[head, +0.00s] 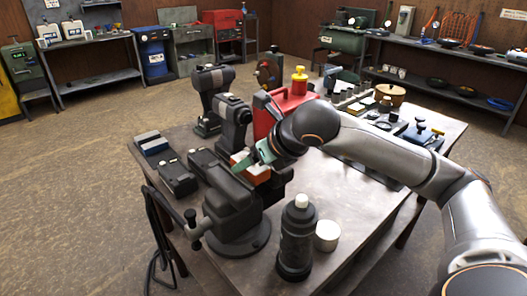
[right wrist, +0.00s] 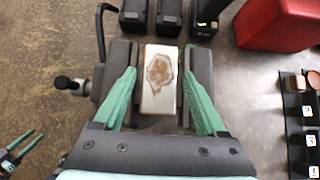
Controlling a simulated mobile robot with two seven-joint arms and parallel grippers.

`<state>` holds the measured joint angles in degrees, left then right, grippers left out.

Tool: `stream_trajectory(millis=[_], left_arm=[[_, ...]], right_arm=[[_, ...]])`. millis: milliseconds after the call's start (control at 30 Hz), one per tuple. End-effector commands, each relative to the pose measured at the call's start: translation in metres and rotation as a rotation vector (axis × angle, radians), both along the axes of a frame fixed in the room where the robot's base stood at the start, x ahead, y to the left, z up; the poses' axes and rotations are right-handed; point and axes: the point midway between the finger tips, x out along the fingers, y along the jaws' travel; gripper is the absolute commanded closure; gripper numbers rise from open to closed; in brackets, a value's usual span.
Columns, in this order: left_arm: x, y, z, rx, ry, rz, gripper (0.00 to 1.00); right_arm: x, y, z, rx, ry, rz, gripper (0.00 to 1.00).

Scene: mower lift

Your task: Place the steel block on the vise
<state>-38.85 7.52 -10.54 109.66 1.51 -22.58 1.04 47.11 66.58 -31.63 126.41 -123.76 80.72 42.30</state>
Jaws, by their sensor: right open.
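The steel block (right wrist: 160,78) has a pale top with a brown worn patch and orange sides. It sits between the dark jaws of the vise (right wrist: 118,55) in the right wrist view. In the head view the vise (head: 235,215) stands on the table's near left, and the block's orange side (head: 262,175) shows under my right gripper (head: 252,163). In the wrist view my right gripper (right wrist: 160,72) is open, its green fingers on either side of the block with gaps. Whether the block touches the jaws is unclear. My left gripper (right wrist: 24,146) shows small at lower left, open and empty.
A dark bottle (head: 296,240) and a white roll (head: 327,236) stand right of the vise. A red can (head: 290,108), dark power tools (head: 233,122) and battery packs (head: 178,179) are behind it. A cable hangs off the table's left edge.

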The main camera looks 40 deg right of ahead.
Motion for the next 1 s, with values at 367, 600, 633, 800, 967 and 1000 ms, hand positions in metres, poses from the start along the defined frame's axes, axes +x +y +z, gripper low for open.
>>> stream_trajectory(millis=[367, 600, 633, 800, 967, 1000], left_arm=[[0.0, 0.0, -0.011, 0.0, 0.0, 0.0, 0.5], [0.0, 0.0, -0.011, 0.0, 0.0, 0.0, 0.5], [0.0, 0.0, -0.011, 0.0, 0.0, 0.0, 0.5], [0.0, 0.0, -0.012, 0.0, 0.001, 0.0, 0.5], [0.0, 0.0, -0.012, 0.0, 0.001, 0.0, 0.5], [0.0, 0.0, -0.012, 0.0, 0.001, 0.0, 0.5]], right_arm=[[-0.053, -0.005, 0.056, -0.003, -0.011, -0.001, 0.16], [-0.078, -0.006, 0.082, 0.0, -0.007, -0.001, 0.16], [-0.08, -0.007, 0.083, 0.0, -0.007, -0.001, 0.16], [-0.085, -0.007, 0.087, 0.0, -0.005, 0.001, 0.16], [-0.085, -0.007, 0.087, 0.0, -0.005, 0.0, 0.16], [-0.085, -0.007, 0.087, 0.0, -0.005, 0.0, 0.16]])
